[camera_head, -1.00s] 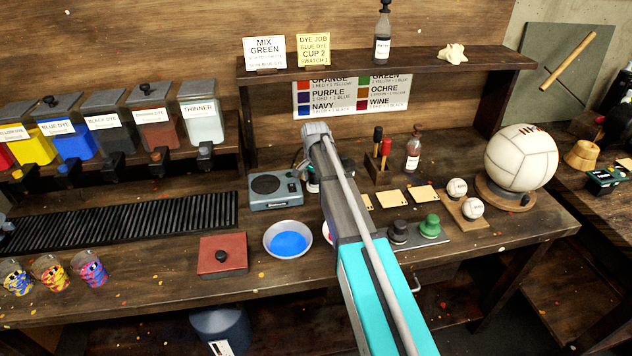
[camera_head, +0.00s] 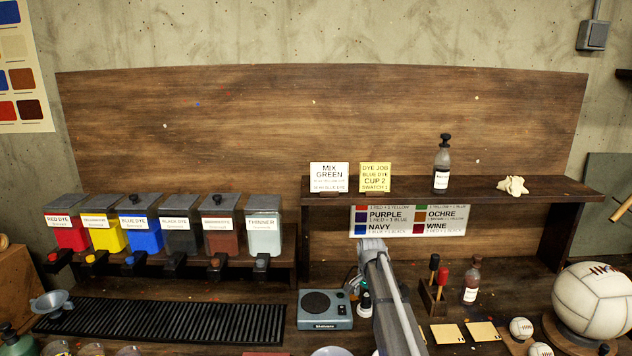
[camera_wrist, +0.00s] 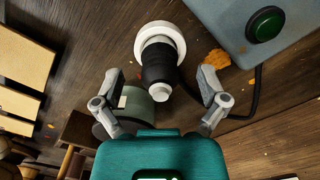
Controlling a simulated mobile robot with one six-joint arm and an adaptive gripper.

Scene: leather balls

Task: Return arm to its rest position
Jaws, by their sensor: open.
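In the head view my grey arm reaches up from the bottom edge towards the bench, right of the blue-grey scale (camera_head: 325,309).
Dye dispensers (camera_head: 140,235) stand at left above a black ribbed grate (camera_head: 165,322). A shelf (camera_head: 400,189) holds cards and a bottle (camera_head: 442,165). At right are a tool block (camera_head: 432,298), small balls (camera_head: 521,328) and a large white ball (camera_head: 595,300). A green button (camera_wrist: 265,24) shows in the wrist view.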

